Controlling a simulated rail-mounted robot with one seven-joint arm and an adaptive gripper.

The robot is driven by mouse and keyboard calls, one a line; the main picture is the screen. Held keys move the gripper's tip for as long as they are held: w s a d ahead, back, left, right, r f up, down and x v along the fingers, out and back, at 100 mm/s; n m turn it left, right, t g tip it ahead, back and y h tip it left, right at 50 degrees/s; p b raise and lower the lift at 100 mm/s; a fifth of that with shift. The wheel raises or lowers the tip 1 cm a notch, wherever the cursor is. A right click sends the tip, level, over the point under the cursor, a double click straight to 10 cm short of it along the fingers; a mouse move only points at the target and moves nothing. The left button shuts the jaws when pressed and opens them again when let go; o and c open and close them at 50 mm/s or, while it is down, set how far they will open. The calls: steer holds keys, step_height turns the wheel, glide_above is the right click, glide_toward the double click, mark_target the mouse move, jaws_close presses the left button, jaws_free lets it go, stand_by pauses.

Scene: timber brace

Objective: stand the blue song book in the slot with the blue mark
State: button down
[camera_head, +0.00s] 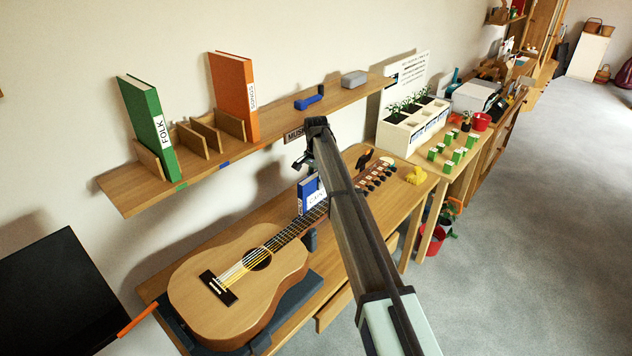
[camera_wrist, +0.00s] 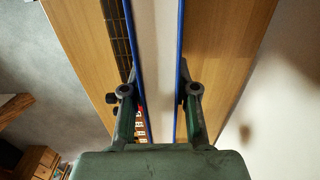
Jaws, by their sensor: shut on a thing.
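The blue song book (camera_head: 309,195) is upright above the guitar's neck in the head view, partly hidden by my arm. In the wrist view its blue covers and pale page edges (camera_wrist: 157,60) lie between my two fingers. My gripper (camera_wrist: 158,92) is shut on it, one finger against each cover. The slot with the blue mark (camera_head: 223,165) is on the wall shelf (camera_head: 330,103), among wooden dividers (camera_head: 207,134), and looks empty. The book is to the right of the slot and lower in the picture.
A green FOLK book (camera_head: 148,125) and an orange book (camera_head: 234,95) stand on the shelf either side of the dividers. A blue object (camera_head: 308,102) and grey block (camera_head: 354,79) lie farther right. The guitar (camera_head: 235,285) lies on the bench below.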

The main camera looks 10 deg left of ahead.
steer(key=shift+f, duration=0.1)
steer(key=c, duration=0.9)
jaws_free()
step_height(320, 180, up, 11)
steer(key=b, duration=0.3)
steer(key=shift+o, duration=0.5)
steer(key=shift+r, duration=0.7)
